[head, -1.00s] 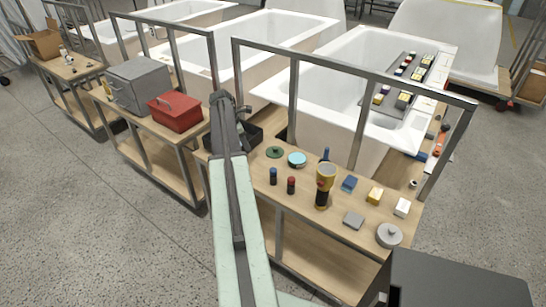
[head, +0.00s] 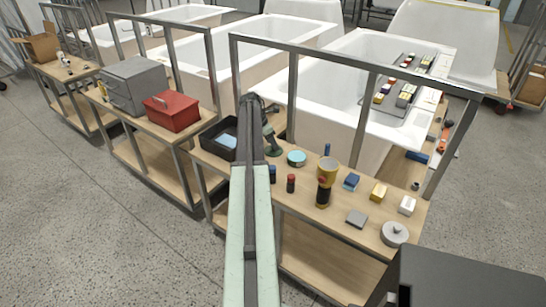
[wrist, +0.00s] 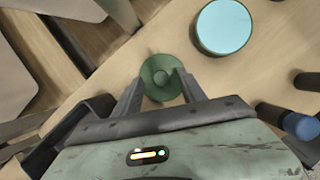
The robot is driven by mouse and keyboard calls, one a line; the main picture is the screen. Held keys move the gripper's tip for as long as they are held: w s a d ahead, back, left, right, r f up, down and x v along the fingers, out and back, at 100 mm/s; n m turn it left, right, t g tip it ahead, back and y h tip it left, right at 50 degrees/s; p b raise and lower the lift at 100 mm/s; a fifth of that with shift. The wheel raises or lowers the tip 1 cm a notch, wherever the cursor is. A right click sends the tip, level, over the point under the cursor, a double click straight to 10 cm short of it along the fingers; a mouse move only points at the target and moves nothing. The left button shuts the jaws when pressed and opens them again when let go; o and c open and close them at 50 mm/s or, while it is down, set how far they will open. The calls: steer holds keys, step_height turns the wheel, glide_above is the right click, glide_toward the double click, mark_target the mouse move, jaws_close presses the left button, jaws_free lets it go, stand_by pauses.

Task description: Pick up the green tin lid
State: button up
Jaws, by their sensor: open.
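The green tin lid (wrist: 163,78), round with a small raised knob, lies flat on the wooden bench. In the wrist view it sits between the tips of my open gripper (wrist: 157,84), with nothing held. I cannot tell how high the fingers are above the wood. In the head view the lid (head: 275,152) shows just beyond my arm, partly covered by my gripper (head: 270,132).
A turquoise round tin (wrist: 223,27) lies close to the lid's right. A blue-capped bottle (wrist: 300,125) stands lower right. A black tray (head: 219,139) is left of my arm. The bench's metal frame (head: 362,118) rises behind.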

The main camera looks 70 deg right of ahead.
steer(key=shift+b+x, duration=0.3)
steer(key=shift+x, duration=0.65)
steer(key=shift+a+r, duration=0.1)
steer(key=shift+r, duration=0.1)
jaws_close()
